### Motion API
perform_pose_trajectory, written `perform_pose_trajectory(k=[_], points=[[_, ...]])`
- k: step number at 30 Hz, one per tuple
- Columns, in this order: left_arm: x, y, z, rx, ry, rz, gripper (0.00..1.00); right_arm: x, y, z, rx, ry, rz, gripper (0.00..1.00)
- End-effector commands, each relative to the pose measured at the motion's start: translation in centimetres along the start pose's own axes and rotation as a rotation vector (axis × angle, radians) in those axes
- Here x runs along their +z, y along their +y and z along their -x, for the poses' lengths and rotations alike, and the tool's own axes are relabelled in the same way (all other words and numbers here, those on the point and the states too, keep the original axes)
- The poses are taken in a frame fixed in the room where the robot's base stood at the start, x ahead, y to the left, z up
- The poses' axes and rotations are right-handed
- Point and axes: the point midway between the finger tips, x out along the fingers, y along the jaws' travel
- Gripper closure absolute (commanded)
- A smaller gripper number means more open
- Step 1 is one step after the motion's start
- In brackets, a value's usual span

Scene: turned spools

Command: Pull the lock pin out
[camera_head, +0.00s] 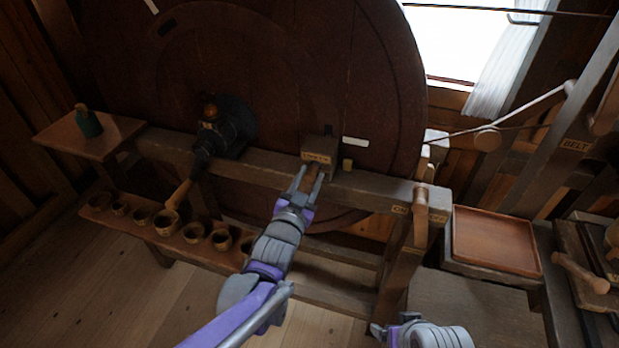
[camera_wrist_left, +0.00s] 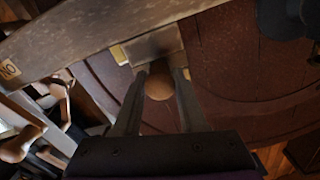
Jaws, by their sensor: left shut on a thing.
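The lock pin shows in the left wrist view as a round wooden knob (camera_wrist_left: 159,86) at the end of a pale wooden block (camera_wrist_left: 152,45). In the head view a labelled wooden block (camera_head: 319,153) sits on the long beam in front of the big dark wheel. My left gripper (camera_head: 309,181) reaches up to the front of this block. In the left wrist view its two fingers (camera_wrist_left: 160,92) are on either side of the knob, shut on it. How far the pin sits in the block is hidden. Part of my right arm (camera_head: 425,335) shows at the bottom edge; its fingers are unclear.
The big wheel (camera_head: 270,60) stands behind the beam (camera_head: 250,166). An upright lever (camera_head: 420,215) stands right of the block, beside labels. Several wooden bowls (camera_head: 166,222) line the low shelf. A reddish tray (camera_head: 495,240) lies at right. A green bottle (camera_head: 88,123) stands on the left shelf.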

Motion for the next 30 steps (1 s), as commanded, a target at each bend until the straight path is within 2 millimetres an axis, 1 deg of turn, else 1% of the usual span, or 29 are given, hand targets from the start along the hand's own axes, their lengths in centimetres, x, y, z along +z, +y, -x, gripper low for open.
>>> perform_pose_trajectory(k=[2,4,9,10,17,18,20,21,23,30], points=[[0.0,0.0,0.2,0.0,0.0,0.0,1.0,0.0,0.0,0.0,0.0,0.0,0.0,0.12],[0.0,0.0,0.8,0.0,0.0,0.0,1.0,0.0,0.0,0.0,0.0,0.0,0.0,0.12],[0.0,0.0,3.1,0.0,0.0,0.001,1.0,0.0,0.0,0.0,0.0,0.0,0.0,0.12],[0.0,0.0,3.3,0.0,0.0,0.001,1.0,0.0,0.0,0.0,0.0,0.0,0.0,0.12],[0.1,0.0,3.5,0.0,-0.001,0.001,1.0,0.0,0.0,0.0,0.0,0.0,0.0,0.12],[0.1,0.0,3.5,0.0,-0.001,0.0,0.57,0.0,0.0,0.0,0.0,0.0,0.0,0.12],[0.1,0.0,3.5,0.0,-0.001,0.0,0.47,0.0,0.0,0.0,0.0,0.0,0.0,0.12],[0.1,0.0,3.5,0.0,-0.001,0.0,0.39,0.0,0.0,0.0,0.0,0.0,0.0,0.12],[0.0,0.0,3.5,0.0,-0.001,0.0,0.29,0.0,0.0,0.0,0.0,0.0,0.0,0.12],[0.0,0.0,3.4,0.0,0.0,0.0,0.29,0.0,0.0,0.0,0.0,0.0,0.0,0.12]])
